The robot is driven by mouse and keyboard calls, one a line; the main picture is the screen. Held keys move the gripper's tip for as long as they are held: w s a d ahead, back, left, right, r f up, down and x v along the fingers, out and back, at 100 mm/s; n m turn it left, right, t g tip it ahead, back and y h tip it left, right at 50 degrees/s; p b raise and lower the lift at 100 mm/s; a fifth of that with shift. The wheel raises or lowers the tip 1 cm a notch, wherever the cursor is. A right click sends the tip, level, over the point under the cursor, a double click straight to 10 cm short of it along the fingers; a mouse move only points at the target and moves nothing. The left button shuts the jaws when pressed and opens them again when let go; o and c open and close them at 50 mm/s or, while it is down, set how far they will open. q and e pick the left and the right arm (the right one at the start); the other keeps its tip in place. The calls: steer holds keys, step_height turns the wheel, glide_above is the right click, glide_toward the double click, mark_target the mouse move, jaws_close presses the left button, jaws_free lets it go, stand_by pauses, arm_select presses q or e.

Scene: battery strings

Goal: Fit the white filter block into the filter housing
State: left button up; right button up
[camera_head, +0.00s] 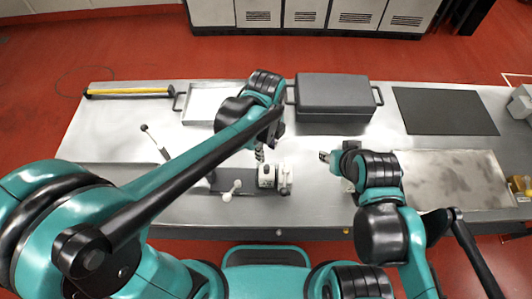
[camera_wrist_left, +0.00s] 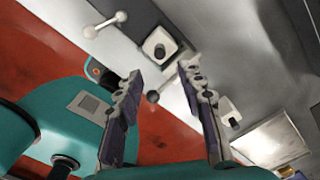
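A white housing-like unit with a dark square opening (camera_head: 266,175) stands on a dark plate near the table's front edge. It also shows in the left wrist view (camera_wrist_left: 160,48), beyond my fingertips. Another white piece (camera_wrist_left: 228,110) lies beside my right-hand finger in that view; I cannot tell surely whether it is the filter block. My left gripper (camera_wrist_left: 160,85) is open with nothing between its fingers; in the head view it hangs just above the unit (camera_head: 262,150). My right gripper (camera_head: 326,157) is right of the unit, its fingers too small to read.
A dark grey case (camera_head: 334,93) and a shallow tray (camera_head: 200,100) are at the back. A black mat (camera_head: 445,111) lies back right. A flat metal panel (camera_head: 452,180) lies front right.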

arm_select(q)
steer(key=s+a+r+n+t, duration=0.2)
steer(key=a+r+n+t, duration=0.1)
steer(key=a+n, duration=0.6)
steer(key=s+a+r+n+t, duration=0.3)
steer(key=a+n, duration=0.5)
steer(key=n, duration=0.8)
steer(key=shift+s+a+t, duration=0.15)
steer(key=shift+a+t, duration=0.2)
steer(key=shift+t, duration=0.25)
steer(key=shift+f, duration=0.1)
steer(key=shift+f+b, duration=2.7)
steer(key=shift+b, duration=0.05)
